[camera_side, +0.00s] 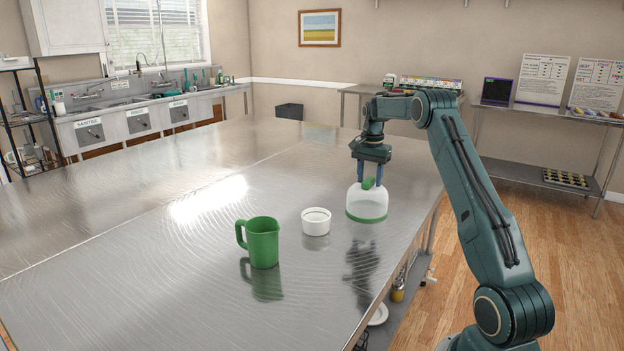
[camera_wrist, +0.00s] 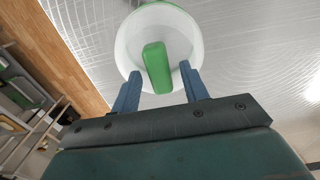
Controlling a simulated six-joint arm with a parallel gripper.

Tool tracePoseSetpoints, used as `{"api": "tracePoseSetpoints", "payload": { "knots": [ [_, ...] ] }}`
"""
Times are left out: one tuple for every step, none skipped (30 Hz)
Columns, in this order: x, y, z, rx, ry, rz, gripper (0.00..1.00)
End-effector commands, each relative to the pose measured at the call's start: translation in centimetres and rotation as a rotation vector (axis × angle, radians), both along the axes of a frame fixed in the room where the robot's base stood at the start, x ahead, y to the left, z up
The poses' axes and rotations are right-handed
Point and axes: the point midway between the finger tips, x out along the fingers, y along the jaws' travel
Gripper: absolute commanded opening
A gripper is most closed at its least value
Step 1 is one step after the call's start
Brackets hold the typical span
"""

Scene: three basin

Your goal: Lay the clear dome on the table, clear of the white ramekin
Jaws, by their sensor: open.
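The clear dome (camera_side: 366,204) with a green rim and green knob stands upright and appears to rest on the steel table, right of the white ramekin (camera_side: 316,222) with a gap between them. In the wrist view, the dome (camera_wrist: 185,32) lies ahead of the fingers. My gripper (camera_side: 371,183) is open above the dome. Its two blue fingers stand on either side of the green knob (camera_wrist: 156,66), with space showing on both sides in the wrist view. The ramekin is upright and uncovered; its inside is hard to make out.
A green mug (camera_side: 262,243) stands left of the ramekin, towards the front. The table (camera_side: 130,250) is otherwise bare, with wide free room at the left and back. Its right edge (camera_side: 411,252) runs close beside the dome.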

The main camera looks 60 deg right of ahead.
Motion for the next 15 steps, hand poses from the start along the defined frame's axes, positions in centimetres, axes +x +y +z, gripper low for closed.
{"api": "tracePoseSetpoints", "payload": {
  "knots": [
    [0.0, 0.0, 0.3, -0.002, -0.001, 0.000, 0.45],
    [0.0, 0.0, 0.5, -0.002, -0.002, 0.000, 0.45],
    [0.1, 0.0, 0.8, -0.002, -0.002, 0.000, 0.45],
    [0.1, 0.0, 1.0, -0.002, -0.002, 0.000, 0.45],
    [0.0, 0.0, 1.3, -0.002, -0.001, 0.000, 0.45],
    [0.1, -0.1, 1.8, -0.002, -0.002, 0.000, 0.45],
    [0.1, -0.1, 2.1, -0.003, -0.003, 0.000, 0.45],
    [0.1, 0.0, 2.5, -0.003, -0.002, 0.000, 0.45],
    [0.0, 0.0, 3.1, -0.003, -0.003, 0.000, 0.45],
    [0.1, 0.0, 3.6, -0.004, -0.003, 0.000, 0.45],
    [0.1, 0.0, 4.1, -0.003, -0.003, 0.000, 0.45],
    [0.1, -0.1, 4.7, -0.004, -0.004, 0.000, 0.45],
    [0.1, 0.0, 5.3, -0.004, -0.003, 0.000, 0.45],
    [0.1, 0.0, 5.8, -0.004, -0.004, 0.000, 0.45],
    [0.1, 0.0, 6.5, -0.004, -0.004, 0.000, 0.45]
  ]
}}
